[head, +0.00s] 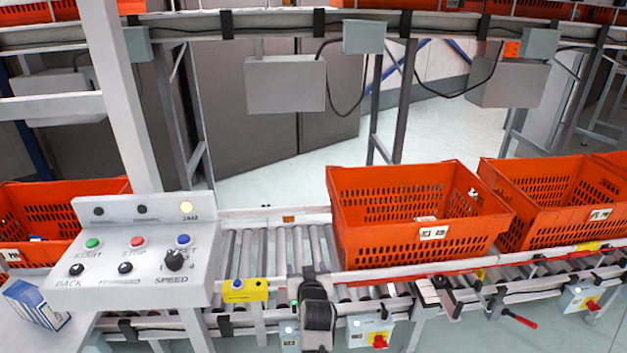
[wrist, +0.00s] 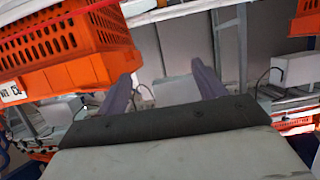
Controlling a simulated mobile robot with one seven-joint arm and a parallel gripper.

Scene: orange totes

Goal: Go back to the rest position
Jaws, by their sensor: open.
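My gripper (wrist: 161,75) shows in the wrist view with its two grey fingers spread apart and nothing between them. An orange tote (wrist: 62,48) is at the upper left of that view, close beside the left finger, and I cannot tell whether they touch. In the head view an orange tote (head: 390,243) stands on the roller conveyor (head: 280,250), right of the middle. A dark part (head: 318,318) shows at the bottom middle of the head view; I cannot tell whether it is my arm.
A control panel (head: 145,244) with buttons stands at the left front, with a blue and white box (head: 36,304) near it. More orange totes (head: 555,195) stand on the right, and one (head: 60,208) on the left. Bare rollers show left of the middle tote.

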